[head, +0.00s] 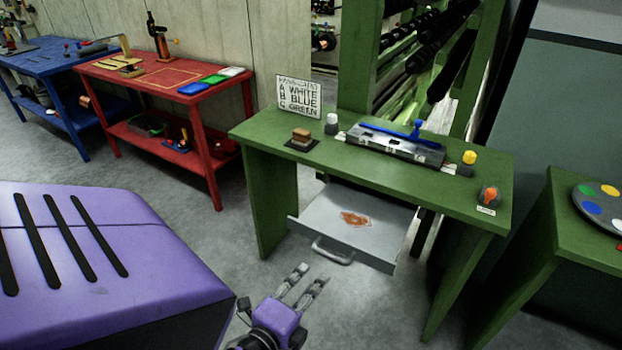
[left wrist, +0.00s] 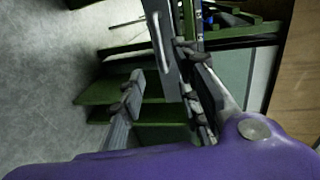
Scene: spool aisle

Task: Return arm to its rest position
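My left gripper (head: 314,276) is in front of the green table (head: 245,134), low down and just short of the handle (head: 333,254) of a pulled-out grey drawer (head: 385,228). Its two fingers are apart with nothing between them. In the left wrist view my left gripper (left wrist: 165,75) also shows spread and empty, with the grey drawer front (left wrist: 172,50) beyond the fingers. A flat orange-brown patch or piece (head: 355,219) lies in the drawer; I cannot tell which. My right gripper is in neither view.
A red table (head: 130,82) stands back left; another green table (head: 563,215) stands right. Grey floor (head: 225,225) between is clear.

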